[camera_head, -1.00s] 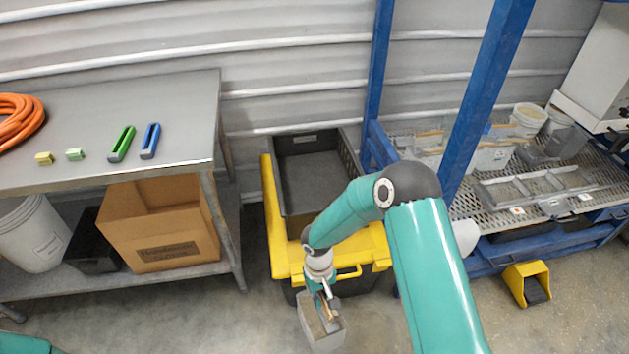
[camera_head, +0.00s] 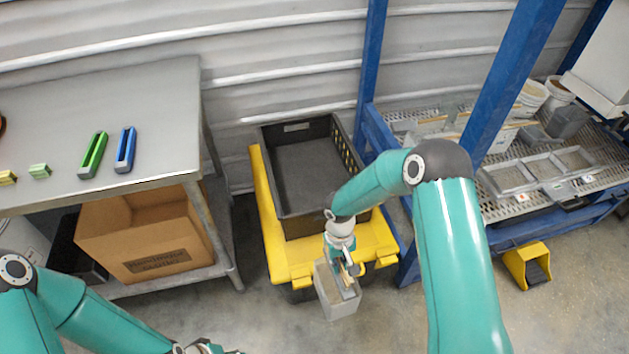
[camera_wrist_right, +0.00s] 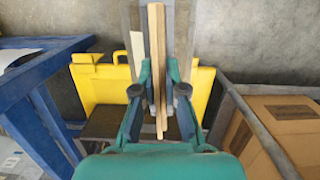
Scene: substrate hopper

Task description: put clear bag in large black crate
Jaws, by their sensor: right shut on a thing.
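The large black crate (camera_head: 268,172) stands open and looks empty, on top of the yellow-lidded stand. My right gripper (camera_head: 343,264) is shut on the clear bag (camera_head: 338,302), a greyish see-through, box-shaped thing with pale wooden strips at its top. The bag hangs in front of the yellow lid, nearer to me than the crate and outside it. In the right wrist view the right gripper (camera_wrist_right: 159,78) has wooden strips and the greyish bag (camera_wrist_right: 182,35) between its fingers. My left gripper (camera_head: 205,348) shows only partly at the bottom edge; its jaws cannot be made out.
The yellow lid (camera_head: 275,245) has a raised handle near the bag. A steel bench (camera_head: 150,90) with green and blue tools stands left, a cardboard box (camera_head: 150,240) on its shelf. A blue-framed bench (camera_head: 520,235) stands right. A yellow pedal (camera_head: 527,265) sits on the floor.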

